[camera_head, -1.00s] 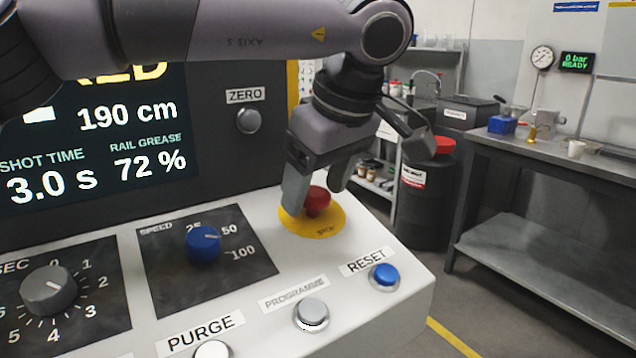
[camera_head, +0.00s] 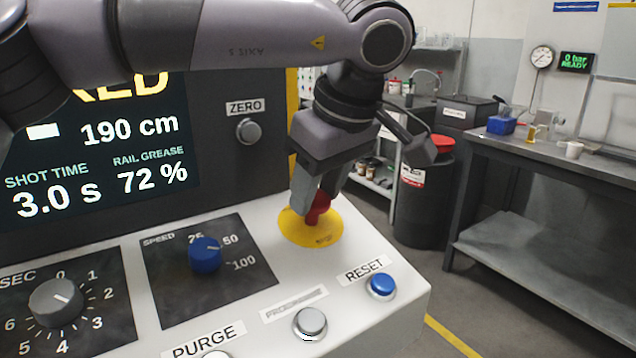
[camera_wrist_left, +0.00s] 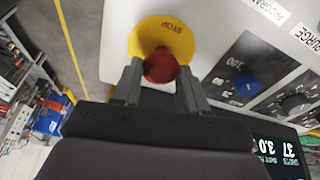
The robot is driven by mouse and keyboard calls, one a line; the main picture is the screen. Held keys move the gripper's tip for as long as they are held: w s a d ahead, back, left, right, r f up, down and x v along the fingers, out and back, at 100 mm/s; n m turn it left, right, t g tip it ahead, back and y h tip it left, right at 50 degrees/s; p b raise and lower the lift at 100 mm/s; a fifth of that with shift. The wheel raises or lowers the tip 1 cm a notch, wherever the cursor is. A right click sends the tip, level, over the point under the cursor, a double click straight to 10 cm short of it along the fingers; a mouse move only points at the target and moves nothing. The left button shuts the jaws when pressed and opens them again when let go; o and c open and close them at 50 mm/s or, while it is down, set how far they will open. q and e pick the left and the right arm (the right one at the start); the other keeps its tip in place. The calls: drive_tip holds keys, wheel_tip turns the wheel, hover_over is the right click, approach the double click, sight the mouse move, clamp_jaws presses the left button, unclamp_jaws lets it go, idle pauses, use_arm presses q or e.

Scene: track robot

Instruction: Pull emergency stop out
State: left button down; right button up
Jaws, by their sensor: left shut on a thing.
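The emergency stop is a red mushroom button (camera_head: 318,208) on a round yellow plate (camera_head: 305,238) at the back right of the light control panel. My left gripper (camera_head: 321,203) reaches down from above and is shut on the red button, with a finger on each side. The left wrist view also shows the red button (camera_wrist_left: 160,66) between the two fingers, over the yellow plate (camera_wrist_left: 160,36) marked STOP. The fingers hide part of the button in the head view. My right gripper is in neither view.
A blue speed knob (camera_head: 205,254), a blue RESET button (camera_head: 382,284) and a grey PROGRAMME button (camera_head: 310,322) are on the panel near the stop. The dark screen wall with the ZERO button (camera_head: 248,130) rises behind. A black drum (camera_head: 420,200) and a workbench (camera_head: 560,165) stand to the right.

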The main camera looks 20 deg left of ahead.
use_arm(q)
drive_tip(key=c, duration=0.6)
unclamp_jaws()
drive_tip(key=shift+r, duration=0.2)
drive_tip(key=p+v, duration=0.1)
drive_tip(key=v, duration=0.6)
drive_tip(key=shift+r, duration=0.15)
drive_tip(key=shift+s, duration=0.1)
